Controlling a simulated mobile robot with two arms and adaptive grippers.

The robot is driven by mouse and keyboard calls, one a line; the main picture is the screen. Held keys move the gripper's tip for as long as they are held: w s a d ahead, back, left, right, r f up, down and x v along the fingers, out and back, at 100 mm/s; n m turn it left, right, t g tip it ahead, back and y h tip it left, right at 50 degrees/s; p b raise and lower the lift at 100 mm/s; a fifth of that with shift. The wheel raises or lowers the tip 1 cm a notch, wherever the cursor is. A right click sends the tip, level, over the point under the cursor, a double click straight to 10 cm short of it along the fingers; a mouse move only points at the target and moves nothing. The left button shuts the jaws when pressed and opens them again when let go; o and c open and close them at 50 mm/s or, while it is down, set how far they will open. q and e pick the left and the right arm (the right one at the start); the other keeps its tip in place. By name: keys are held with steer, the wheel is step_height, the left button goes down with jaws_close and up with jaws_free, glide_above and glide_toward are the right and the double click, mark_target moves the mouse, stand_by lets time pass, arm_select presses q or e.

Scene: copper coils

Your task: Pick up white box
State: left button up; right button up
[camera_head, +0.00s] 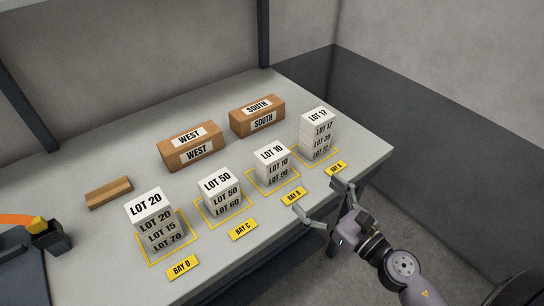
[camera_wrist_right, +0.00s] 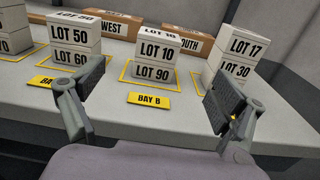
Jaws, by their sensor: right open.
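White boxes stand in stacks inside yellow outlines on the grey table. In the head view, a LOT 20 box (camera_head: 149,207) tops the left stack. A LOT 50 box (camera_head: 217,185) sits on a LOT 60 box (camera_head: 227,207). A LOT 10 box (camera_head: 271,158) sits on a LOT 90 box (camera_head: 278,178); in the wrist view this LOT 10 box (camera_wrist_right: 160,48) shows beyond my fingers. A LOT 17 box (camera_head: 318,120) tops the right stack. My right gripper (camera_head: 325,204) is open and empty at the table's front edge, before BAY B, apart from the boxes. My left gripper is not seen.
Brown WEST (camera_head: 192,147) and SOUTH (camera_head: 257,117) boxes and a small brown block (camera_head: 109,192) lie behind the stacks. Yellow bay labels, such as BAY B (camera_head: 293,196), line the front edge.

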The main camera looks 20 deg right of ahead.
mark_target(279, 159)
steer(key=p+x, duration=0.4)
steer(key=x, duration=0.7)
steer(key=shift+w, duration=0.2)
steer(key=p+x, duration=0.1)
steer(key=x, duration=0.4)
steer(key=shift+w+a+p, duration=0.1)
steer(key=shift+w+p, duration=0.1)
steer(key=shift+p, duration=0.15)
steer(key=shift+w, duration=0.25)
steer(key=shift+s, duration=0.1)
steer(key=shift+c, duration=0.4)
steer(key=c, duration=1.2)
steer(key=shift+c, duration=0.6)
steer(key=shift+r, duration=0.1)
